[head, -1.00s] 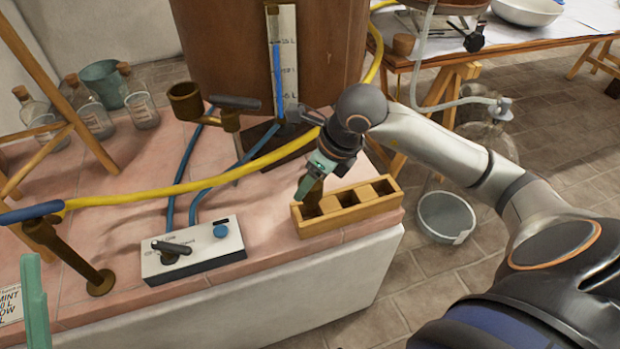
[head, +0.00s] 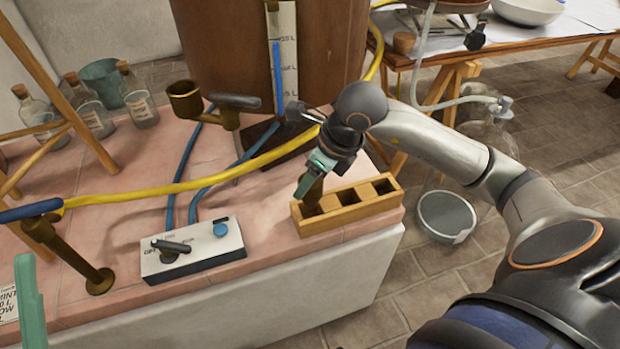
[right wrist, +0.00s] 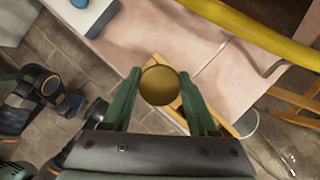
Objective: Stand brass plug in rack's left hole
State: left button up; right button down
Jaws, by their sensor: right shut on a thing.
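The brass plug (head: 314,192) is held in my right gripper (head: 309,183) over the left end of the wooden rack (head: 345,215). The gripper's green fingers are shut on the plug. In the right wrist view the plug's round top (right wrist: 160,85) sits between the two fingertips (right wrist: 162,92). The plug's lower end is at the rack's left hole; I cannot tell how far it is inside. The middle and right holes look empty. One green finger of my left gripper (head: 31,305) shows at the lower left edge; its opening is not visible.
A white control box (head: 195,252) with a black lever and blue knob stands left of the rack. A yellow hose (head: 200,185) crosses behind it. Glass bottles (head: 137,95) stand at the back left. The pink tiled ledge ends just in front of the rack.

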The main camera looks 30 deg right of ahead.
aim_at(310, 195)
jog(key=shift+f+b, duration=2.4)
jog(key=shift+b, duration=0.15)
dwell(4.2)
jog(key=shift+c, duration=0.5)
grip_release()
jog(key=shift+r, duration=0.1)
